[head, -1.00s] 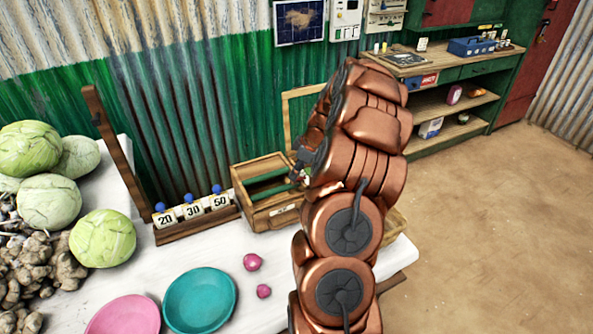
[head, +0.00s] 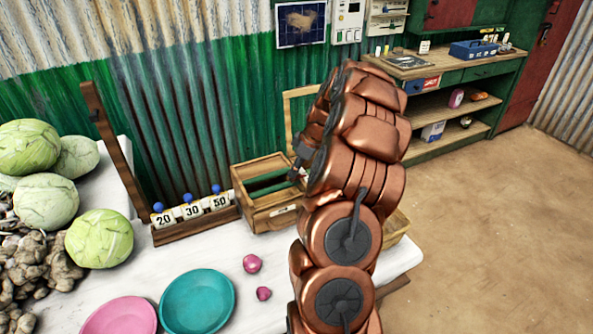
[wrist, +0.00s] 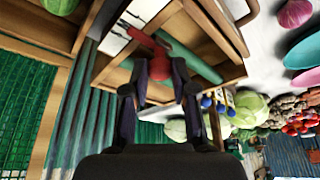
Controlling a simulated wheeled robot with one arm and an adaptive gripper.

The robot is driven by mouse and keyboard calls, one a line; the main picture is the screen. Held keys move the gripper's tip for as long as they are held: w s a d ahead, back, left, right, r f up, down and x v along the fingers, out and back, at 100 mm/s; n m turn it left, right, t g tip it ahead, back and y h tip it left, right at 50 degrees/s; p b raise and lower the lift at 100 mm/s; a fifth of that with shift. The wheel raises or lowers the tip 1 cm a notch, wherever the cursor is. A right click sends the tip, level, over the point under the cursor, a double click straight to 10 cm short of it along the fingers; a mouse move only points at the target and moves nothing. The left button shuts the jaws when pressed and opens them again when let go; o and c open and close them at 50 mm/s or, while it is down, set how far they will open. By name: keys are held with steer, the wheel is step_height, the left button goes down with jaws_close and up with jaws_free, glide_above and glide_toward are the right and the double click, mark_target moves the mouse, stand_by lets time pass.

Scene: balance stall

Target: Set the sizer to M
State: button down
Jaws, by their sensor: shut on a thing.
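The sizer appears to be the open wooden box (head: 270,218) on the white table, with a green bar inside and a small pale label on its front. In the wrist view, the wooden frame (wrist: 225,75) is close, with a green roller and a white marked strip (wrist: 118,35). A red lever (wrist: 146,40) with a rounded red knob (wrist: 160,92) runs towards the strip. My gripper (wrist: 159,82) is shut on the red knob. In the head view my arm hides most of the gripper and the box's right side. I cannot read the strip's letters.
A rack of blocks marked 20, 30 and 50 (head: 192,211) stands left of the box. Cabbages (head: 100,238) and ginger fill the left. The corrugated wall is close behind.

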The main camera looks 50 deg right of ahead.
steer(key=c, duration=0.9)
jaws_free()
steer(key=shift+c, duration=0.2)
steer(key=shift+r, duration=0.15)
steer(key=v, duration=1.1)
steer(key=shift+s+r, duration=0.25)
steer(key=shift+r, duration=0.05)
